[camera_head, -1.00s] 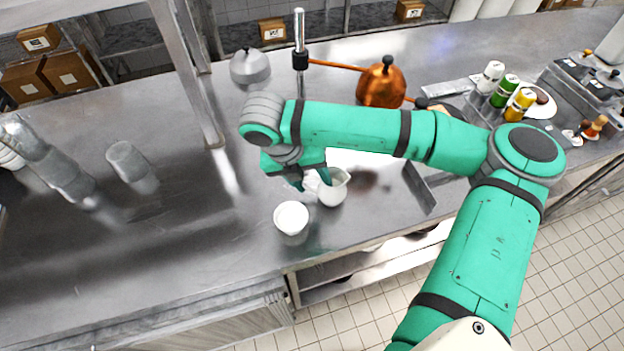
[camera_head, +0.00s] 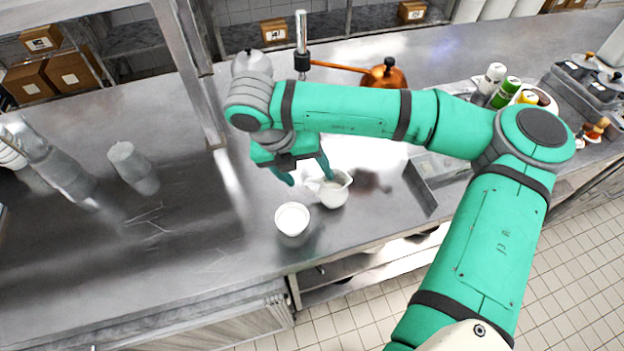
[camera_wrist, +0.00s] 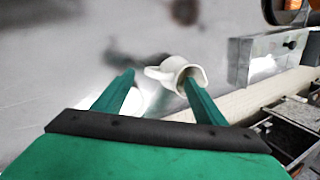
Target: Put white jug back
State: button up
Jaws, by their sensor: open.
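The white jug (camera_head: 336,191) stands upright on the steel counter, its handle toward the left in the head view. It also shows in the wrist view (camera_wrist: 172,70), with its open mouth facing the camera. My gripper (camera_head: 309,179) is open just above the jug's handle side. In the wrist view my gripper (camera_wrist: 160,77) has its right fingertip overlapping the jug's mouth and its left fingertip clear of the handle. I cannot tell whether the right finger touches the jug or dips into it. Nothing is held.
A white bowl (camera_head: 292,219) stands close to the jug, near the counter's front edge. A steel tray (camera_head: 428,187) lies to the right. A copper kettle (camera_head: 388,77) is behind my arm. A metal cup (camera_head: 127,160) stands left, with bare counter between.

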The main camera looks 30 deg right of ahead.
jog(key=v, duration=0.7)
jog(key=shift+r, duration=0.2)
jog(key=shift+a, duration=0.1)
